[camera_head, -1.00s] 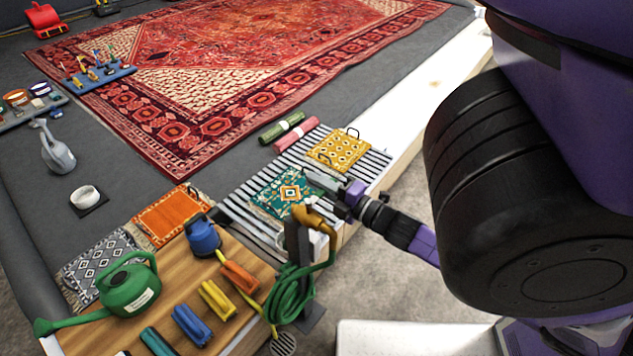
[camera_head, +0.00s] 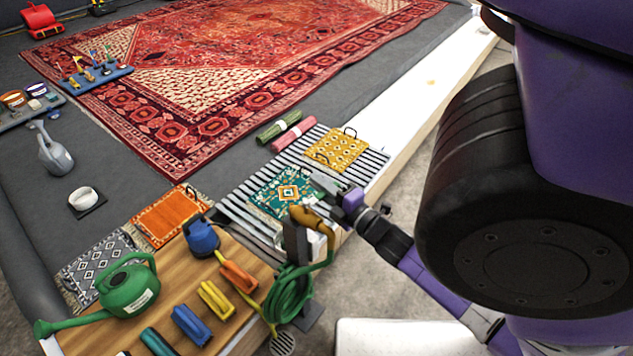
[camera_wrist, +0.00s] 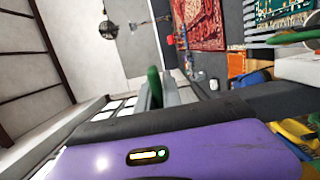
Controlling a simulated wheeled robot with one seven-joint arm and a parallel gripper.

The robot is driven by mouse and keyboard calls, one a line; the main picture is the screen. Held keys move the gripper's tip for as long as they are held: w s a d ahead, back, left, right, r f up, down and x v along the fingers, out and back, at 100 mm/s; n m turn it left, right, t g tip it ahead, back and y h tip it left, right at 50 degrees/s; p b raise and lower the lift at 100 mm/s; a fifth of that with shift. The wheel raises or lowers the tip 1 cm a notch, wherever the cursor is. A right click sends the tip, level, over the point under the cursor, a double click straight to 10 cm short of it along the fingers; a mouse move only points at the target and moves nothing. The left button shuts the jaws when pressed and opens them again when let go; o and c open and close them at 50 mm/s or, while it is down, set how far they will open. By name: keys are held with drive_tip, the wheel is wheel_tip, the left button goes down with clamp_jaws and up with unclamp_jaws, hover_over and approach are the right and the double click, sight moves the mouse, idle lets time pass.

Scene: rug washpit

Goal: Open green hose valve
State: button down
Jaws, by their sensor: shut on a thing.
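The green hose (camera_head: 291,292) hangs coiled on a dark post at the right end of the wooden bench. My gripper (camera_head: 326,186) is just above and behind this fitting, over the edge of the slatted rack. In the wrist view a green lever-like piece, apparently the green valve handle (camera_wrist: 154,84), stands between my fingers, and my gripper is shut on it. The joint between handle and fitting is hidden, so I cannot tell how far it is turned.
The slatted rack (camera_head: 232,207) behind holds a teal mat (camera_head: 274,199) and a yellow mat (camera_head: 337,149). The bench (camera_head: 235,255) carries a green watering can (camera_head: 128,290), a blue container (camera_head: 202,238) and several coloured brushes. A white ledge (camera_head: 425,100) runs along the right.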

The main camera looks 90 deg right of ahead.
drive_tip(key=shift+s+a+f+m+g+h+b, duration=0.2)
drive_tip(key=shift+s+m+g+h, duration=0.1)
drive_tip(key=shift+m+g+h, duration=0.3)
drive_tip(key=shift+s+a+f+m+g+h+b, duration=0.15)
drive_tip(key=shift+s+m+g+h, duration=0.2)
drive_tip(key=shift+g, duration=0.35)
drive_tip(key=shift+r, duration=0.1)
drive_tip(key=c, duration=1.5)
unclamp_jaws()
drive_tip(key=shift+r, duration=0.15)
drive_tip(key=v, duration=0.7)
drive_tip(key=shift+s+a+b, duration=0.15)
drive_tip(key=shift+a+b, duration=0.15)
drive_tip(key=shift+b, duration=0.05)
